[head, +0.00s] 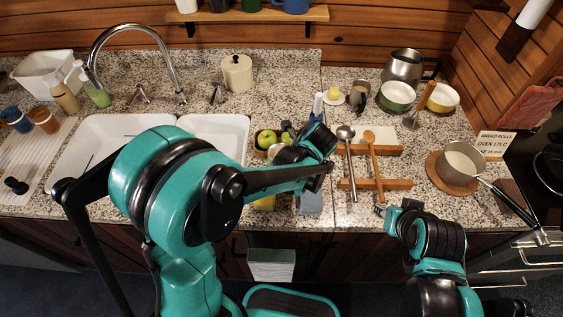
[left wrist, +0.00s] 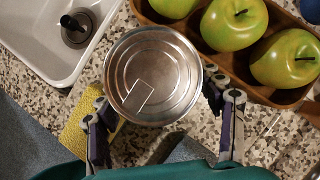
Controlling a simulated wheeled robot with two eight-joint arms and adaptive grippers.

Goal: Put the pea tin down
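The pea tin (left wrist: 153,75) is a silver can seen from above in the left wrist view, its ringed lid facing the camera; its label is hidden. My left gripper (left wrist: 160,112) has one finger at each side of the tin, both seeming to touch it. In the head view the left gripper (head: 304,150) is over the counter by the apple tray, and my arm covers much of the tin (head: 286,156). Whether the tin's base touches the counter cannot be seen. My right gripper (head: 381,210) is low at the counter's front edge, its fingers too small to read.
A wooden tray (left wrist: 292,97) of green apples lies right beside the tin. A yellow sponge (left wrist: 76,132) and the white sink (left wrist: 45,45) are to the left. Wooden racks (head: 385,184) with spoons stand to the right. A saucepan (head: 461,163) sits farther right.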

